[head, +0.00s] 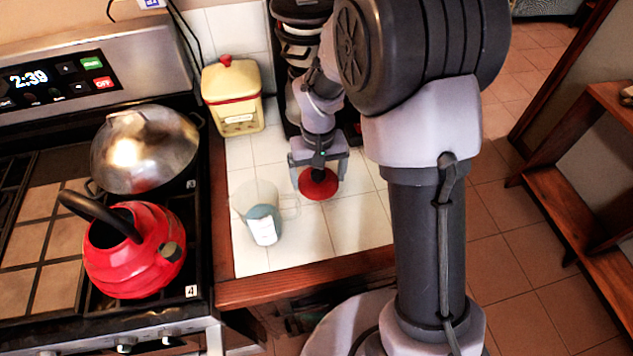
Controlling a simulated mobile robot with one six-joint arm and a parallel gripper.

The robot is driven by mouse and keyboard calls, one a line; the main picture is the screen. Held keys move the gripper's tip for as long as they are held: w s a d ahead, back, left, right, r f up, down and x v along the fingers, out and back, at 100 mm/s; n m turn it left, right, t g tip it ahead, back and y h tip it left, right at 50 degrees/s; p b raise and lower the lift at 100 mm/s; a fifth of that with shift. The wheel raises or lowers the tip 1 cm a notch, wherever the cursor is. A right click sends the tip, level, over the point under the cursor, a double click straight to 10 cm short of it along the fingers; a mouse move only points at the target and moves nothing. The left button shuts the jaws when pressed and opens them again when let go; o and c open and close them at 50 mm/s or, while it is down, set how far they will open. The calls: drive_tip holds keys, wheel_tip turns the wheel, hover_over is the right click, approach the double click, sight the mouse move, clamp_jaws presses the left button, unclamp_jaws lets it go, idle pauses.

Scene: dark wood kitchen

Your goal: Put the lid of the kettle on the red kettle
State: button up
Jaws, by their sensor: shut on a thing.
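The red kettle (137,268) stands on the front right of the stove in the head view. Its dark handle arches over an open top, and its spout points right. My gripper (319,172) points down over the white tiled counter to the right of the stove. It is shut on the red kettle lid (318,186). The lid is round and hangs at or just above the tiles; the gap beneath it cannot be judged. The fingers partly hide the lid's top.
A clear measuring jug (262,222) with a bluish content stands on the counter between lid and kettle. A domed metal pan lid (145,150) sits behind the kettle. A cream canister (232,97) with a red top stands at the back. Bare tiles (345,222) lie in front of the lid.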

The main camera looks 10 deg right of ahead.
sight(318, 185)
wheel_tip(318, 185, down, 4)
drive_tip(key=shift+r+b, duration=0.15)
drive_tip(key=shift+b, duration=0.3)
